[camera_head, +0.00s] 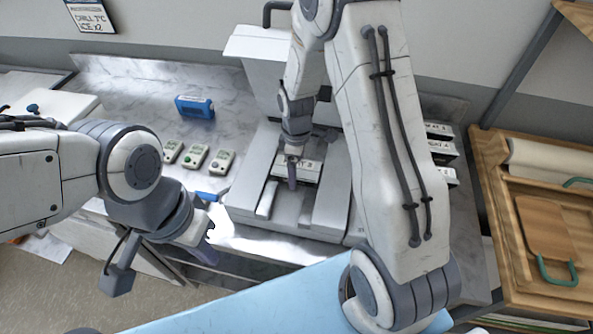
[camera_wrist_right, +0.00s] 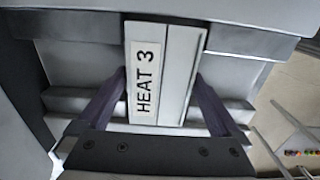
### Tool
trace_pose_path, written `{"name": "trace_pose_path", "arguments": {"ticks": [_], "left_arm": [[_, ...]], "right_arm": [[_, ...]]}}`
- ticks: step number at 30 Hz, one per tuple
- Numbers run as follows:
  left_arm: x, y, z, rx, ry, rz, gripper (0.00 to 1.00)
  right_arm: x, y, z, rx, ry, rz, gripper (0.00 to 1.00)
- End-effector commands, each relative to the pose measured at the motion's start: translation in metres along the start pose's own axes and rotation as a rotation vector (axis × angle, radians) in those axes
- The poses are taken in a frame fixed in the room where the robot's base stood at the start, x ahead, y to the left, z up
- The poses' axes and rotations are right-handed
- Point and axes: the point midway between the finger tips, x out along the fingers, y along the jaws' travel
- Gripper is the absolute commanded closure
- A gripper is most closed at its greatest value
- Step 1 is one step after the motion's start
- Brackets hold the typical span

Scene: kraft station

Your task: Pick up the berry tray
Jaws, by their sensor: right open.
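I cannot make out a berry tray for certain in either view. My right gripper (camera_head: 292,172) is over the grey machine (camera_head: 325,205) in the middle of the counter. In the right wrist view its two purple fingers (camera_wrist_right: 163,105) stand apart, on either side of a pale block with a white "HEAT 3" label (camera_wrist_right: 147,75). I cannot tell whether they touch the block. The labelled block also shows in the head view (camera_head: 308,168), partly behind the gripper. My left gripper (camera_head: 205,250) is by the counter's front edge, and its fingers are partly hidden.
Several small white devices with green faces (camera_head: 196,157) lie on the marble counter (camera_head: 125,110), with a blue box (camera_head: 194,107) behind them. More labelled blocks (camera_head: 440,147) stand right of my right arm. A wooden rack (camera_head: 500,215) is at far right. The counter's back left is mostly clear.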

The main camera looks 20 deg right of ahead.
Motion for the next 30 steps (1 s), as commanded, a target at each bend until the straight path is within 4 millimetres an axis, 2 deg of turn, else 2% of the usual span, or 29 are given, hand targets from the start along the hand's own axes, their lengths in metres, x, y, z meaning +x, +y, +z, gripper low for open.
{"name": "trace_pose_path", "arguments": {"ticks": [2,6,7,8,20,23,27,30], "left_arm": [[0.000,0.000,0.000,0.000,0.000,0.000,1.00],[0.000,0.000,0.000,0.000,0.000,0.000,1.00],[0.000,0.000,0.000,0.000,0.000,0.000,1.00],[0.000,0.000,0.000,0.000,0.000,0.000,1.00],[0.004,0.000,0.000,0.000,0.000,0.000,1.00],[0.007,-0.001,0.000,0.000,0.000,0.000,1.00],[0.015,-0.001,0.001,0.001,0.000,0.000,1.00],[0.021,-0.002,0.001,0.001,0.000,0.000,1.00]], "right_arm": [[0.000,0.000,0.000,0.000,0.000,0.000,0.04],[0.000,0.000,0.000,0.000,0.000,0.000,0.57],[0.000,0.000,0.000,0.000,0.000,0.000,0.69],[-0.001,0.000,0.000,0.000,0.000,0.000,0.75],[-0.008,0.001,-0.001,0.000,0.002,0.003,0.75],[-0.017,0.001,-0.001,0.000,0.003,0.005,0.75],[-0.040,0.002,-0.001,0.000,0.005,0.007,0.75],[-0.050,-0.007,0.015,0.004,0.002,0.004,0.75]]}}
